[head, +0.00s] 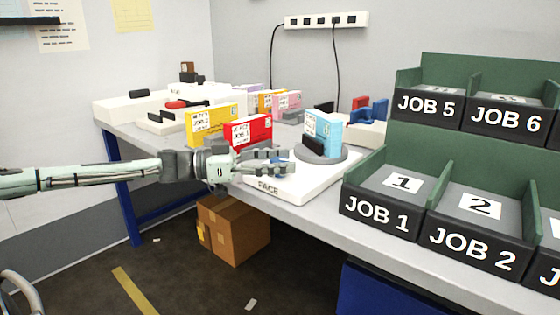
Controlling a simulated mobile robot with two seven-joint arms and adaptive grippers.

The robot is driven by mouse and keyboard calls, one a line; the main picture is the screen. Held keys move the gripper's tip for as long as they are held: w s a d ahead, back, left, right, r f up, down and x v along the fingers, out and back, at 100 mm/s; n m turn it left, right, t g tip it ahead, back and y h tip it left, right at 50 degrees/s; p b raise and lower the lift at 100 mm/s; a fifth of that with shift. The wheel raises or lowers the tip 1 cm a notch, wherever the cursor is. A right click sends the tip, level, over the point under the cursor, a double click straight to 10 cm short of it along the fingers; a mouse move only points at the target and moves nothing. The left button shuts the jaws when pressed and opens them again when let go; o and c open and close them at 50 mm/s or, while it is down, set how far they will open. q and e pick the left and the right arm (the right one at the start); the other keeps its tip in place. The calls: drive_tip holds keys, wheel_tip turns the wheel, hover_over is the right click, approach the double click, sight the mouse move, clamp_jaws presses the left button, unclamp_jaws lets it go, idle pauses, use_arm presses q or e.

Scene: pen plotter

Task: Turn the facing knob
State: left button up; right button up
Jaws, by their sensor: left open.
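A white unit (312,183) labelled FACE sits at the table's front edge. On it is a round grey turntable (334,157) bearing a light blue box (330,133) that stands upright, with a dark block at its foot. My left gripper (286,161) reaches in from the left, low over the unit's left part, just above the FACE label, with its fingers pointing right. It is open. I cannot make out the facing knob; the gripper covers the area above the label. Whether the fingers touch anything there is unclear. My right gripper is not in view.
Red (248,132) and yellow (213,124) boxes stand close behind my left gripper. Green sorting bins with JOB labels, such as JOB 1 (377,214), fill the right side. A cardboard box (234,230) sits on the floor below. Free floor lies at front left.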

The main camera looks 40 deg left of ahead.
sight(266, 177)
use_arm(q)
drive_tip(key=shift+s, duration=0.1)
drive_tip(key=shift+s+a+f, duration=0.2)
drive_tip(key=shift+s+a, duration=0.15)
drive_tip(key=shift+s, duration=0.05)
drive_tip(key=shift+v, duration=0.95)
drive_tip(key=v, duration=0.9)
drive_tip(key=shift+r, duration=0.2)
